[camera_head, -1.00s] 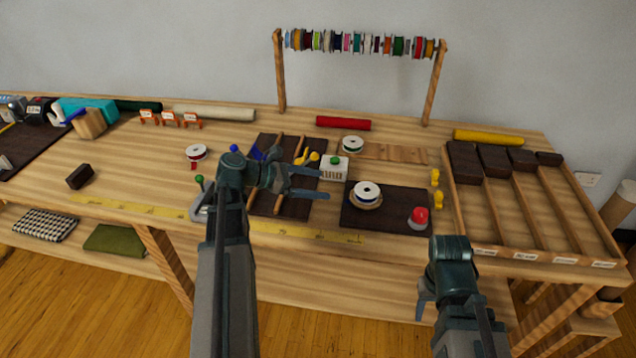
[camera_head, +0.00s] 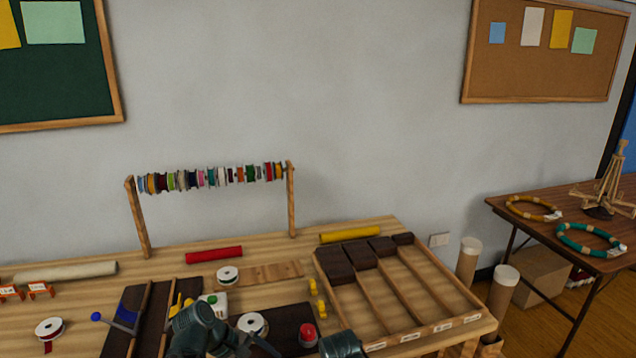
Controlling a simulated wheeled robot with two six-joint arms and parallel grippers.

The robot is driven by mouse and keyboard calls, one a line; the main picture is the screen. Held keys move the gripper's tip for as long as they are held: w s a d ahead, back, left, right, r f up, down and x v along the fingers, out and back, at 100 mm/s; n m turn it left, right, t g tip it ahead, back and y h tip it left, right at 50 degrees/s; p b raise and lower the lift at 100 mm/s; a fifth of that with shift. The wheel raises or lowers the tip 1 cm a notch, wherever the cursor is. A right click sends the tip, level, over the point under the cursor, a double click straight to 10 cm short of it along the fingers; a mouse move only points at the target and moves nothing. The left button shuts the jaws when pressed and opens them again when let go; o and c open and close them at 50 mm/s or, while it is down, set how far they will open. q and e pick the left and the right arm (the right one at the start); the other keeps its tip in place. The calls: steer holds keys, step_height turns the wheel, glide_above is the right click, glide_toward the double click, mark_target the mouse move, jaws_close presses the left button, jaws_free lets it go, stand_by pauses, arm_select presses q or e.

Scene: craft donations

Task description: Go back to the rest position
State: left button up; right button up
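My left gripper (camera_head: 252,346) is at the bottom edge of the head view, over the front of the workbench (camera_head: 70,305). It looks open and holds nothing that I can see; its lower part is cut off. My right arm's dark teal wrist (camera_head: 342,346) shows at the bottom edge, right of the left gripper, near the red-topped object (camera_head: 308,334). My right gripper's fingers are out of frame below. Nothing is seen held.
A spool rack (camera_head: 290,200) stands at the back of the bench. Ribbon spools (camera_head: 228,275), a red roll (camera_head: 214,255), a yellow roll (camera_head: 350,235) and a divided wooden tray (camera_head: 440,268) lie on it. A side table (camera_head: 560,205) with wreaths stands right.

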arm_select(q)
steer(key=s+d+r+m+g+y+p, duration=0.1)
steer(key=s+d+m+y+p, duration=0.4)
steer(key=m, duration=1)
steer(key=s+d+r+y, duration=0.1)
steer(key=s+d+y, duration=0.1)
steer(key=s+y, duration=0.1)
steer(key=shift+s+d+r+m, duration=0.15)
steer(key=shift+s+r+m, duration=0.05)
steer(key=shift+s+m, duration=0.25)
arm_select(e)
step_height(320, 180, up, 6)
